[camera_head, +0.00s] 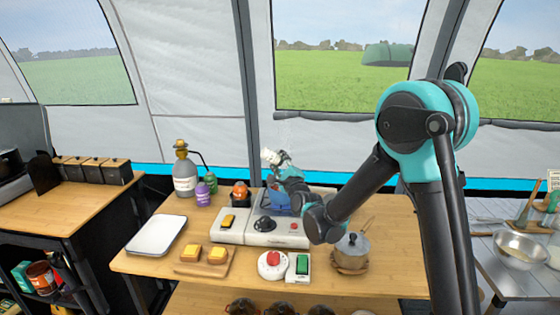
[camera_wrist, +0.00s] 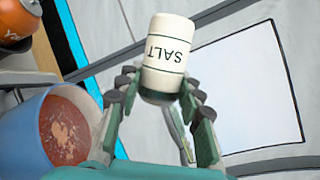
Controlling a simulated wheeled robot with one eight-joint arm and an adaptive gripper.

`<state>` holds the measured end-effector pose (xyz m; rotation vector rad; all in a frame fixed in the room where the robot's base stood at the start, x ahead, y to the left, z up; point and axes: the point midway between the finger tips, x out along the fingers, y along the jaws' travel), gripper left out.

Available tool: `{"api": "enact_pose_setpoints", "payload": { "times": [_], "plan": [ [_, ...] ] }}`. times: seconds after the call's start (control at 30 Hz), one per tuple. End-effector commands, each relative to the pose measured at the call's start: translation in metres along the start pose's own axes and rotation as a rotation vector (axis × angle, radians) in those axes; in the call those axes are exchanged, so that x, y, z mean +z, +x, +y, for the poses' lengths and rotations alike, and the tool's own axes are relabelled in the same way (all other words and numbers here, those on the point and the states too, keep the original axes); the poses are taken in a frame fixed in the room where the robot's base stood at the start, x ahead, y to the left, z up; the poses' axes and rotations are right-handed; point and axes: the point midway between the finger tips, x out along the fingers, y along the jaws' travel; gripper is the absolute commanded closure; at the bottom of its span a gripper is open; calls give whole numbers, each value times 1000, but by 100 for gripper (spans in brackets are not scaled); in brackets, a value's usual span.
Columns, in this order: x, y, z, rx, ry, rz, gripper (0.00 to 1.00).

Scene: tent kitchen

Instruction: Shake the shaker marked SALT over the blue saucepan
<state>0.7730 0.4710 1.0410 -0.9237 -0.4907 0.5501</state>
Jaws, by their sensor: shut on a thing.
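The shaker marked SALT (camera_wrist: 166,55) is white with dark green bands, and its lettering reads upside down in the wrist view. My gripper (camera_wrist: 158,88) is shut on it, with fingers on both sides of its dark-banded end. In the head view my gripper (camera_head: 277,165) is raised over the cooktop, and the shaker is too small to make out clearly. The blue saucepan (camera_head: 280,203) is below it, partly hidden by my arm. In the wrist view the saucepan (camera_wrist: 22,135) is at lower left, holding reddish-brown food with pale flecks.
A lidded grey pot (camera_head: 352,246) sits to the right. A red-topped device (camera_head: 273,259), a green-topped one (camera_head: 302,265), a board with yellow blocks (camera_head: 203,262) and a white tray (camera_head: 157,236) lie in front and left.

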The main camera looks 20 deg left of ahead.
Motion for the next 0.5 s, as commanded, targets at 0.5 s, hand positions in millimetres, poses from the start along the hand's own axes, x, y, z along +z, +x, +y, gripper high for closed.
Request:
{"api": "enact_pose_setpoints", "payload": {
  "times": [0.5],
  "plan": [
    [12,3,-15,248,-799,1,95]
  ]
}}
